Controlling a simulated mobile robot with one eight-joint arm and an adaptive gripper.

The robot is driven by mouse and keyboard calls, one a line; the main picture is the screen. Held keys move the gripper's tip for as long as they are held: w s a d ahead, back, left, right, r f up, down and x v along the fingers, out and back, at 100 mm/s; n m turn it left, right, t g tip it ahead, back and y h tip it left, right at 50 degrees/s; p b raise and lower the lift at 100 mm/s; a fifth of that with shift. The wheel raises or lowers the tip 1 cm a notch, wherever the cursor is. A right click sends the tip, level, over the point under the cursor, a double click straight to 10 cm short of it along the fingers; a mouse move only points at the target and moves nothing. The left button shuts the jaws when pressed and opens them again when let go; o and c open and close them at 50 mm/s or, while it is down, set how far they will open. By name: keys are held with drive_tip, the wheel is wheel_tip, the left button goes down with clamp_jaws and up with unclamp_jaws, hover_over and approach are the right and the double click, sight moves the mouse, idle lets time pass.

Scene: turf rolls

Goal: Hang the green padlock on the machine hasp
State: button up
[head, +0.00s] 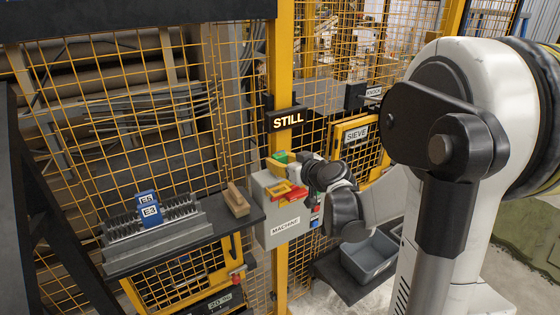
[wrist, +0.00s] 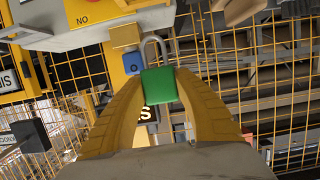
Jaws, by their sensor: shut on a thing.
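The green padlock (wrist: 162,91) is between the two yellow fingers of my gripper (wrist: 160,84), shut on its body. Its grey shackle (wrist: 156,40) points up, away from my palm, in the wrist view. In the head view my gripper (head: 281,168) is at the top of the grey machine box (head: 280,228), with a bit of green beside the fingers. The machine box also shows at the top left of the wrist view (wrist: 90,33). I cannot clearly make out the hasp, nor whether the shackle touches anything.
A red part (head: 294,194) is close below my gripper. A shelf (head: 170,250) to the left carries a grey rack (head: 155,225) with blue tags and a wooden block (head: 236,199). A grey bin (head: 370,257) stands low on the right. Yellow mesh fencing is behind.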

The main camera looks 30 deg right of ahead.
drive_tip(key=shift+f+b, duration=1.1)
drive_tip(key=shift+f, duration=0.45)
drive_tip(key=shift+f+b, duration=0.2)
drive_tip(key=shift+b, duration=0.3)
idle(0.6)
drive_tip(key=shift+f, duration=0.35)
drive_tip(key=shift+f+b, duration=2.05)
drive_tip(key=shift+b, duration=0.1)
drive_tip(key=o, duration=1.2)
drive_tip(key=shift+s+r, duration=0.1)
drive_tip(key=v, duration=1.1)
drive_tip(key=shift+s+r, duration=0.15)
drive_tip(key=shift+s, duration=0.25)
